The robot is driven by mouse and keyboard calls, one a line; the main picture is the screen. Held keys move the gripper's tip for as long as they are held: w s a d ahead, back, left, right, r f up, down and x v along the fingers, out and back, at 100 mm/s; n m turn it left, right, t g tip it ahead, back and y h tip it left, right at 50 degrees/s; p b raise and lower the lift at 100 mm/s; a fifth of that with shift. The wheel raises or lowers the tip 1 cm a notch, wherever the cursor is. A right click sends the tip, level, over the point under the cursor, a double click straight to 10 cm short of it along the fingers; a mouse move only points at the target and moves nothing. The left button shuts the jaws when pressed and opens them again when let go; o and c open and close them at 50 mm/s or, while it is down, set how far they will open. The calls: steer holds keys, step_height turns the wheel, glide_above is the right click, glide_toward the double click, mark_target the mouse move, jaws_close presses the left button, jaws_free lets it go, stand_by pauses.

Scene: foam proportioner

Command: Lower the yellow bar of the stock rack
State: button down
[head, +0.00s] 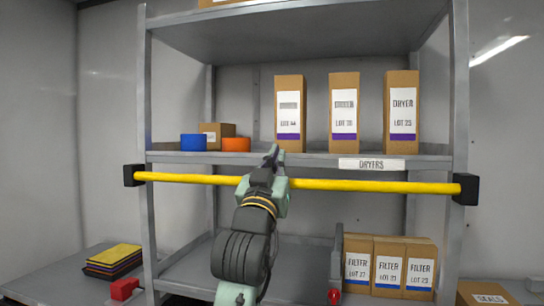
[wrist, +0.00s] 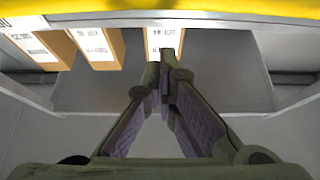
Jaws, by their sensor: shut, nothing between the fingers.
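The yellow bar (head: 360,186) runs level across the front of the grey stock rack (head: 461,120), just below its middle shelf. Its ends sit in black brackets at the left post (head: 133,175) and right post (head: 466,189). My gripper (head: 273,152) is shut and empty, in front of the middle shelf edge; my arm hides part of the bar left of its middle. In the wrist view the shut fingers (wrist: 164,65) point toward the shelf and boxes, and the yellow bar (wrist: 200,12) crosses the top edge. I cannot tell whether gripper and bar touch.
Filter boxes (head: 388,265) stand below right, beside a grey upright with a red knob (head: 334,296). Yellow-topped pads (head: 115,257) lie left.

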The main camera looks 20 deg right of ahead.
steer(key=shift+w+f, duration=0.15)
steer(key=shift+f, duration=0.65)
steer(key=shift+w+f, duration=0.1)
steer(key=shift+f, duration=0.65)
step_height(320, 180, down, 25)
steer(key=b, duration=1.6)
steer(key=shift+f, duration=0.1)
